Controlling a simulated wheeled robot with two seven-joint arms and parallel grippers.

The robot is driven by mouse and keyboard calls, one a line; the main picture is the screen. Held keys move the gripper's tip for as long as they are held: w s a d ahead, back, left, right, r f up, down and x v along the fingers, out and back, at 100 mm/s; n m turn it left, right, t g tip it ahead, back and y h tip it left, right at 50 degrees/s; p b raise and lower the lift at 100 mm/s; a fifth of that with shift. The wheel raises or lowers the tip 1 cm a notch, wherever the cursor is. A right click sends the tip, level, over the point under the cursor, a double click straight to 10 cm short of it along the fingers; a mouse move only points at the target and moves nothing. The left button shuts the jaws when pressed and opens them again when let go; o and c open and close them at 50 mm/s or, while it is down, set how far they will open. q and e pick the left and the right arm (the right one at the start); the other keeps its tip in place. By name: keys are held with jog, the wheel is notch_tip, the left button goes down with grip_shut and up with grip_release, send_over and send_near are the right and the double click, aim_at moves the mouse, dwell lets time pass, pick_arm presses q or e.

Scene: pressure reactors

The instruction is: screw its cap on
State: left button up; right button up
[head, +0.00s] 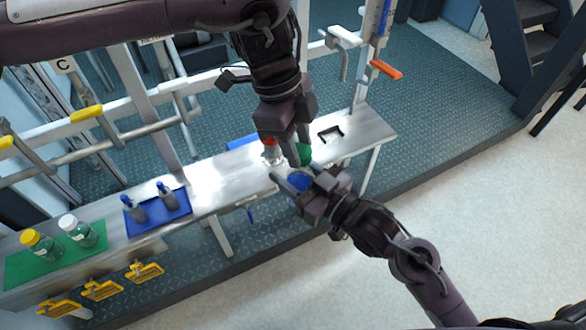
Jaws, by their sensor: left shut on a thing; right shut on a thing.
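My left gripper (297,152) reaches down from above over the metal bench and is shut at a green round piece (306,154), perhaps a cap or bottle top. The fingers hide part of it. My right gripper (298,179) comes in from the lower right at the bench's front edge and is shut around a blue piece (300,182). The two grippers are close together, one just above the other in the picture. A bottle with a red top (268,140) stands just left of my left gripper. Whether the green and blue pieces touch cannot be told.
The metal bench (232,178) bears a green mat (22,268) with a yellow-capped bottle (40,244) and a white-capped bottle (77,229). A black bracket (330,133) lies right. Rails and valves stand behind.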

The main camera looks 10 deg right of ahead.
aim_at(304, 147)
pick_arm(q)
jog(key=shift+f, duration=0.1)
dwell(0.8)
jog(key=shift+f, duration=0.85)
jog(key=shift+f, duration=0.5)
jog(key=m, duration=0.3)
jog(key=m+g+y, duration=0.1)
jog(key=m, duration=0.2)
jog(key=shift+w+d+m, duration=0.1)
jog(key=shift+w+m, duration=0.1)
jog(key=shift+m, duration=0.1)
jog(key=m+y, duration=0.1)
jog(key=m, duration=0.2)
jog(key=shift+d+m, duration=0.1)
jog(key=shift+m, duration=0.2)
jog(key=m+y, duration=0.1)
jog(key=m, duration=0.2)
jog(key=shift+d+m, duration=0.1)
jog(key=shift+m, duration=0.3)
jog(key=m+y, duration=0.1)
jog(key=m, duration=0.3)
jog(key=shift+d, duration=0.1)
jog(key=m+y, duration=0.1)
jog(key=m, duration=0.3)
jog(key=shift+m+t, duration=0.4)
